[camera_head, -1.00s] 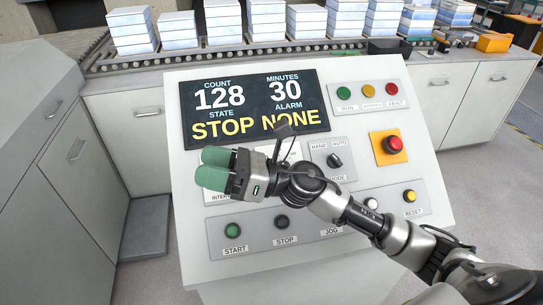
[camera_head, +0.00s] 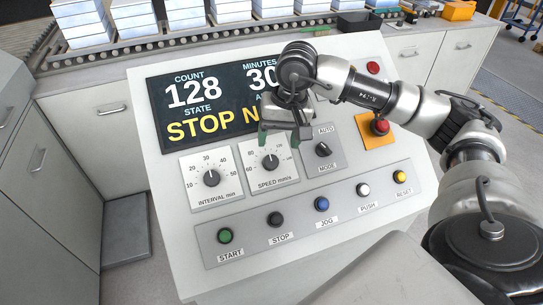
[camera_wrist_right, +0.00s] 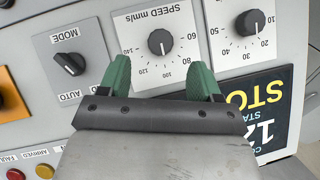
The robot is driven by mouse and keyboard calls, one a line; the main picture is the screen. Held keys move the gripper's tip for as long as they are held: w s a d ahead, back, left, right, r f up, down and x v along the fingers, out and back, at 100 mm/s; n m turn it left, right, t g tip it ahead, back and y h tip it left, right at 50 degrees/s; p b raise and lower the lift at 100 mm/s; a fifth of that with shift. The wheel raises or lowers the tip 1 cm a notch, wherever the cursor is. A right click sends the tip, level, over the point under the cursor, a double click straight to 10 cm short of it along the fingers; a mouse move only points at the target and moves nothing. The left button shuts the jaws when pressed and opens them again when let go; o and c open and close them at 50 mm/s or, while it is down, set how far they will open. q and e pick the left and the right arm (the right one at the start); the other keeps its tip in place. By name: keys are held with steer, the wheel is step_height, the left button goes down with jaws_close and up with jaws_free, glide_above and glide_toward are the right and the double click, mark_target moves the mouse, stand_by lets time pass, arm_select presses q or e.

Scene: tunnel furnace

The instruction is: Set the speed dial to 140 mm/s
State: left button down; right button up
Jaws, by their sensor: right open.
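The speed dial (camera_head: 269,162) is a black knob with a white pointer on a white scale plate marked SPEED mm/s. Its pointer is near the top of the scale, around 100. The knob also shows in the right wrist view (camera_wrist_right: 160,42), upside down. My right gripper (camera_head: 280,138) is open and empty above the panel, just behind the dial. In the right wrist view its two green fingertips (camera_wrist_right: 160,78) are spread either side of the dial's line, short of the knob. My left gripper is out of view.
The interval dial (camera_head: 211,178) is left of the speed dial and the mode switch (camera_head: 322,149) is right of it. A row of buttons with START (camera_head: 225,236) lies in front. The emergency stop (camera_head: 380,126) is farther right. My right arm partly covers the display (camera_head: 200,105).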

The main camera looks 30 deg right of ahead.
mark_target(272, 162)
steer(key=f, duration=0.4)
steer(key=a+f+p, duration=0.1)
steer(key=f, duration=0.2)
steer(key=shift+w, duration=0.35)
steer(key=c, duration=0.9)
